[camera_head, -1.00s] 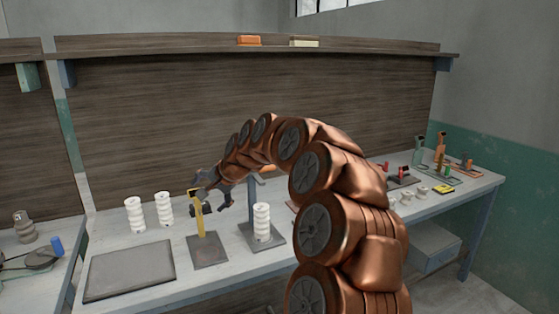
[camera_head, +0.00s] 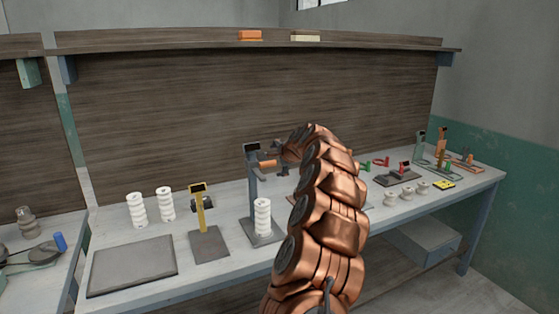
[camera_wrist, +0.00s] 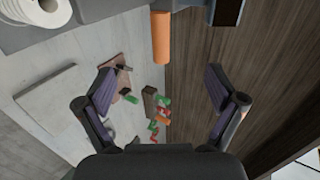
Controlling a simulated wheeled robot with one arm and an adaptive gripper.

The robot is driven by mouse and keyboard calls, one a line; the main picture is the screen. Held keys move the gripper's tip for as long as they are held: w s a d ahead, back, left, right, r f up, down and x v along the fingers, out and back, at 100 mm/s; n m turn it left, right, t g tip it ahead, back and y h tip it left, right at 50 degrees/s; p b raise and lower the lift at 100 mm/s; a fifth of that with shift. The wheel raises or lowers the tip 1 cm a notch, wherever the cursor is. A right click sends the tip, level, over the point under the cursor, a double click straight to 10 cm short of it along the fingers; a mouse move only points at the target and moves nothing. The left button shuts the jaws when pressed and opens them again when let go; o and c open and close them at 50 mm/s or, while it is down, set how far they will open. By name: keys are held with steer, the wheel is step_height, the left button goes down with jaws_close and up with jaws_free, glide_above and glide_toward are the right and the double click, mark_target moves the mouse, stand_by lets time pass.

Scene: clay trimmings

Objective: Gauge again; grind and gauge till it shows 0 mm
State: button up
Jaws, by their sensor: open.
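A white ribbed insulator (camera_head: 262,217) stands upright on the base of a grey post stand (camera_head: 253,180). An orange handle (camera_head: 268,164) sticks out from the post, under a dark display whose reading I cannot make out. My gripper (camera_head: 281,156) is beside the handle's right end, partly hidden by my arm. In the wrist view my gripper (camera_wrist: 160,90) is open and empty, its fingers spread wide. The handle (camera_wrist: 161,38) lies ahead, between the finger lines and apart from both. The insulator (camera_wrist: 36,10) shows at the upper left corner. A yellow post stand (camera_head: 199,210) with a dark display stands to the left.
Two more white ribbed insulators (camera_head: 151,207) stand behind a flat grey plate (camera_head: 132,265) at the left. Small pale parts (camera_head: 406,193), a red-handled tool (camera_head: 402,173) and upright devices (camera_head: 442,148) occupy the bench's right. A shelf (camera_head: 200,45) runs above.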

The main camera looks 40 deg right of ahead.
mark_target(272, 164)
steer(key=x, duration=0.3)
steer(key=shift+w+d+f, duration=0.15)
steer(key=shift+w+d, duration=0.05)
steer(key=shift+w, duration=0.15)
steer(key=shift+x, duration=2.05)
jaws_close()
steer(key=shift+f, duration=0.2)
step_height(272, 164, down, 8)
steer(key=b, duration=0.4)
stand_by(0.3)
steer(key=shift+a+f+b, duration=0.1)
steer(key=shift+f+b, duration=0.3)
steer(key=shift+f, duration=0.1)
stand_by(3.1)
